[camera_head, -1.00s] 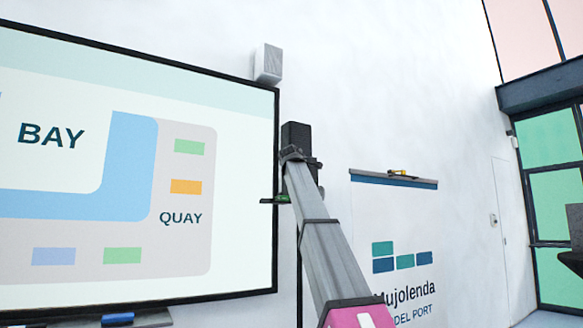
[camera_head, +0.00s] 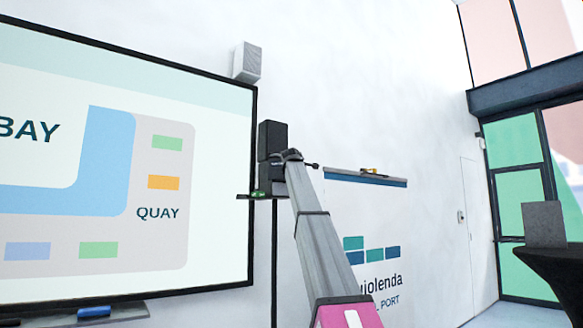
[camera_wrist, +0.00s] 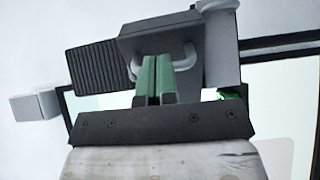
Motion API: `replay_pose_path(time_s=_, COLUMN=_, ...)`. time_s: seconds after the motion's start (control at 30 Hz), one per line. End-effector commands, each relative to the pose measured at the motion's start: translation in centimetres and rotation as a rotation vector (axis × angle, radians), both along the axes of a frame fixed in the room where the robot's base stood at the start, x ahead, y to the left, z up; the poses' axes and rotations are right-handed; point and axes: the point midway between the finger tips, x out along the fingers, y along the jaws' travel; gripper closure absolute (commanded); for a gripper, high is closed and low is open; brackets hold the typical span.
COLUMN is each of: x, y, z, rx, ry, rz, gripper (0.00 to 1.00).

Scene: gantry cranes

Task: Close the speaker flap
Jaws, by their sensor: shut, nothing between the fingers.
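The speaker is a black box (camera_head: 272,138) on a thin dark stand beside the wall screen. In the wrist view its ribbed dark side (camera_wrist: 97,75) shows at left. A dark grey panel (camera_wrist: 150,40) with a pale curved handle, seemingly the flap, lies just beyond my fingers. How far it stands open I cannot tell. My gripper (camera_wrist: 155,80) has its two green fingers together, shut and empty. They overlap the handle area in view; contact is unclear. In the head view my arm's end hides part of the speaker's lower side.
A small shelf with a green item (camera_head: 258,193) sits below the speaker. The screen (camera_head: 150,160) is at left, a white speaker (camera_head: 247,62) above it. A ledge (camera_head: 365,177) is on the wall at right. A dark table (camera_head: 553,270) holds a grey box at far right.

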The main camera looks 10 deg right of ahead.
Motion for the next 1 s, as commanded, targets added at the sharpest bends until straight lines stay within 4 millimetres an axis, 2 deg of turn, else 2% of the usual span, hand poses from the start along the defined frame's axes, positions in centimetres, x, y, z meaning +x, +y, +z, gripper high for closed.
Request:
replay_pose_path(time_s=0.5, x=2.2, y=-2.2, z=0.0, rx=0.0, ry=0.0, rz=0.142, gripper=1.0)
replay_pose_path(time_s=0.77, x=3.5, y=-3.2, z=0.0, rx=0.0, ry=0.001, rz=0.139, gripper=1.0)
replay_pose_path(time_s=1.0, x=6.1, y=-4.7, z=0.2, rx=-0.001, ry=0.0, rz=0.138, gripper=1.0)
